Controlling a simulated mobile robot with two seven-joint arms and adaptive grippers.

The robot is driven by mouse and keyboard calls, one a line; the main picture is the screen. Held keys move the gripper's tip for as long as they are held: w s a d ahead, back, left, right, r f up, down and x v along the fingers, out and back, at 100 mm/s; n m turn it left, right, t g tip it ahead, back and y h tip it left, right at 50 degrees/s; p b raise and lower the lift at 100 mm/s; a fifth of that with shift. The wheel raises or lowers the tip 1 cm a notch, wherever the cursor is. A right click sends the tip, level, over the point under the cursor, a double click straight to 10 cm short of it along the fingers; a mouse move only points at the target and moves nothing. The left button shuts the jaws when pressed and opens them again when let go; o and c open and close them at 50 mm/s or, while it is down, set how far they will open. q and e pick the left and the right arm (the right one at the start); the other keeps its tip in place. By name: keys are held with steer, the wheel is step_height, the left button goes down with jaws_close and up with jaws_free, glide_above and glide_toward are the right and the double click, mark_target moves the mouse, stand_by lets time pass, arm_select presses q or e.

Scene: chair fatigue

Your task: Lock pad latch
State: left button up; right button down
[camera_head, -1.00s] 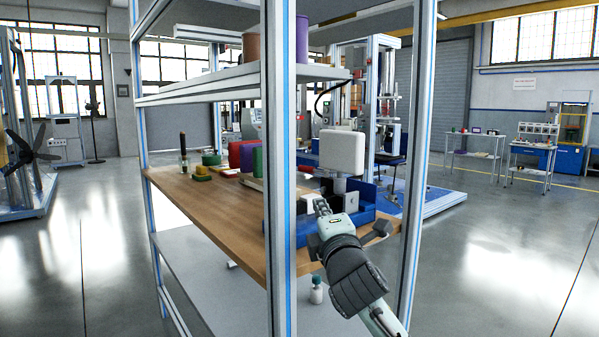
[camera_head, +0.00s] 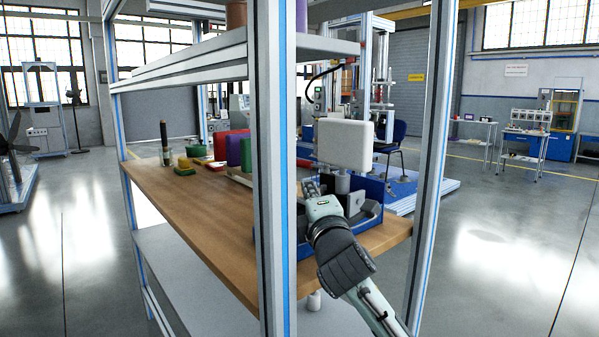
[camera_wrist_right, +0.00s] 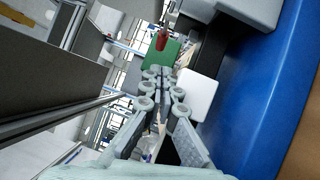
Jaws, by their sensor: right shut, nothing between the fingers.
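A white padded block (camera_head: 345,143) stands upright on a short post (camera_head: 342,184) in a blue tray (camera_head: 372,188) on the wooden shelf. A light metal bracket (camera_head: 354,203) and a dark lever-like part (camera_head: 370,210) sit at the tray's right side; I cannot tell which part is the latch. My right gripper (camera_head: 310,188) is at the tray's front left, below the pad, shut and empty. In the right wrist view the shut fingers (camera_wrist_right: 163,78) lie beside a white square face (camera_wrist_right: 197,95) and the blue tray wall (camera_wrist_right: 245,95). Contact is unclear. My left gripper is out of view.
A metal rack post (camera_head: 272,170) stands just left of my right arm, and another post (camera_head: 434,150) stands to its right. The wooden shelf (camera_head: 200,205) holds several coloured items at the back left. An upper shelf (camera_head: 330,45) hangs above the pad.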

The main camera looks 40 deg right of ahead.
steer(key=shift+w+d, duration=0.1)
steer(key=shift+w, duration=0.15)
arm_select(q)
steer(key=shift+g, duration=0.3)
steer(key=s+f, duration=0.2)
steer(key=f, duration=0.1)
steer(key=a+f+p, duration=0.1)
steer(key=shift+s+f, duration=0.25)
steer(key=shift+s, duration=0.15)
arm_select(e)
steer(key=x, duration=0.9)
steer(key=shift+w, duration=0.25)
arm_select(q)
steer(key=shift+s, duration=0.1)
arm_select(e)
steer(key=shift+w+d, duration=0.1)
steer(key=shift+d, duration=0.05)
